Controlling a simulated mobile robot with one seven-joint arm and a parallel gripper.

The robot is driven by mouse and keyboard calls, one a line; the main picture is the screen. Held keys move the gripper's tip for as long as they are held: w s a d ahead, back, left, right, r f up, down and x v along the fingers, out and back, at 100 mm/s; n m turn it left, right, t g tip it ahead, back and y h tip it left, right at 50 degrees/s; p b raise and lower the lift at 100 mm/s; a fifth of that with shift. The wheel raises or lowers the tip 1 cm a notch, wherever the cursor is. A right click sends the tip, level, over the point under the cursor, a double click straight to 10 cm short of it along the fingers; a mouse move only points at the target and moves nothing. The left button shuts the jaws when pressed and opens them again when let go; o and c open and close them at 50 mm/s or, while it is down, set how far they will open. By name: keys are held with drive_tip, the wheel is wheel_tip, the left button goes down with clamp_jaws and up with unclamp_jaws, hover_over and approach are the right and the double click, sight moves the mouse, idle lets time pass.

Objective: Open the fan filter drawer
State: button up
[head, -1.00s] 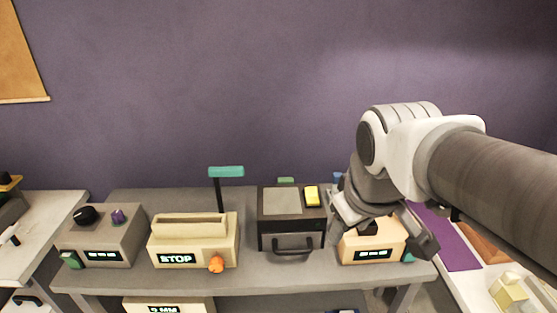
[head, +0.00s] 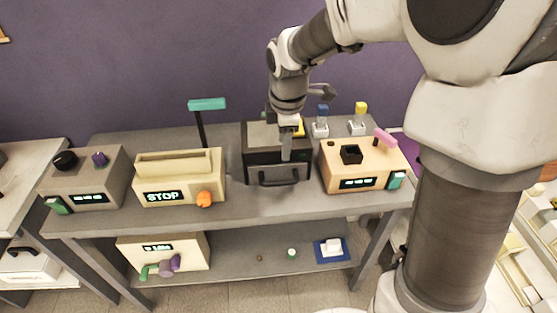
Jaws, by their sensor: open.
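A dark grey box (head: 262,163) with a lighter panel on its top stands in the middle of the table, and a black bar handle (head: 278,176) is on its front face. It is the only unit on the tabletop with a drawer-like handle; I see no label naming it as the fan filter drawer. Its front looks shut. My gripper (head: 287,152) is open and points down over the box's right front part, just above the handle in the picture. I cannot tell whether it touches. My gripper and wrist hide part of the box top and its yellow block (head: 299,128).
Left of the box is a beige STOP unit (head: 180,180) with a teal-topped lever (head: 206,104). Right is a beige unit (head: 362,168) with a pink lever (head: 385,138). Blue and yellow switches (head: 320,125) stand behind. Table in front of the handle is clear.

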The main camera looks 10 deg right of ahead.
sight(282, 182)
drive_tip(key=w+f+b, duration=0.1)
drive_tip(key=f, duration=0.4)
drive_tip(key=w+f, duration=0.1)
drive_tip(key=f, duration=0.4)
drive_tip(key=w+f+b, duration=0.1)
drive_tip(key=f, duration=0.4)
drive_tip(key=shift+f+b, duration=0.3)
drive_tip(key=shift+f, duration=0.05)
clamp_jaws()
idle(0.6)
